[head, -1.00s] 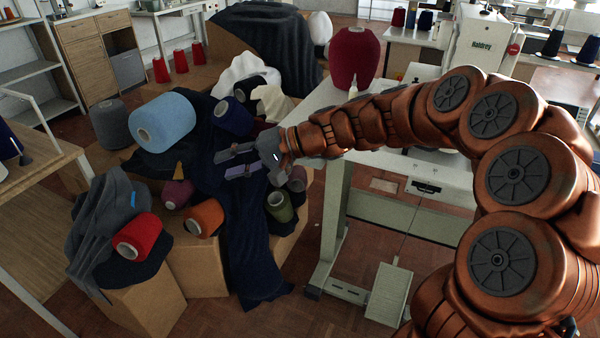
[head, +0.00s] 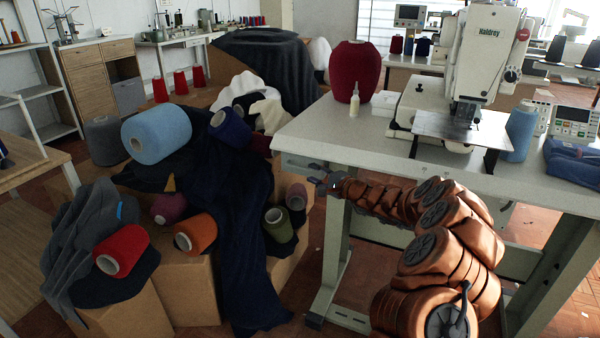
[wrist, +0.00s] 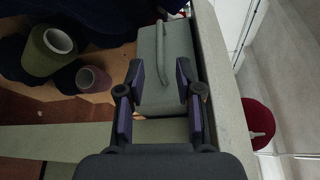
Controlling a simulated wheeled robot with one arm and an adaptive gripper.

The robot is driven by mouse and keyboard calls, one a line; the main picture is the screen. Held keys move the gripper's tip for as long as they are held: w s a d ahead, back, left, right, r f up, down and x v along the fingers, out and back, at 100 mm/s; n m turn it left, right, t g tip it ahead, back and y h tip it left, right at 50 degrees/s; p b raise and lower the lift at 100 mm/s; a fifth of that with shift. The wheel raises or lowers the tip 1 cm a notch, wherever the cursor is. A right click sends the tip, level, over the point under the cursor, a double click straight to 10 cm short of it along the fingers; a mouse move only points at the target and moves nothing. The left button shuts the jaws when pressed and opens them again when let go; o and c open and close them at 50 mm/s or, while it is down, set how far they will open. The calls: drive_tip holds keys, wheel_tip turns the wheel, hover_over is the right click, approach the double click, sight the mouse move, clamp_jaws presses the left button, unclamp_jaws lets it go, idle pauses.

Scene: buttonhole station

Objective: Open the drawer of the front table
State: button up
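The front table (head: 380,140) has a pale grey top and stands at the right in the head view. My gripper (head: 300,168) is just below its left edge. In the wrist view my gripper (wrist: 160,80) is open and empty, its two dark, purple-padded fingers apart. Between and ahead of the fingertips is the grey drawer (wrist: 165,85), a box with a thin curved bar handle (wrist: 161,40). The handle lies beyond the fingertips, with no visible contact. In the head view I cannot make out the drawer clearly behind my gripper.
A sewing machine (head: 485,50), maroon cone (head: 355,72) and small bottle (head: 354,106) stand on the front table. Boxes draped with dark cloth (head: 245,215) and yarn cones, including a light blue one (head: 160,132), crowd the left. An olive cone (wrist: 45,50) shows near the drawer.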

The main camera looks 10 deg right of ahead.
sight(300, 167)
drive_tip(key=shift+b+x, duration=0.35)
drive_tip(key=shift+x, duration=3.15)
drive_tip(key=shift+a, duration=0.1)
clamp_jaws()
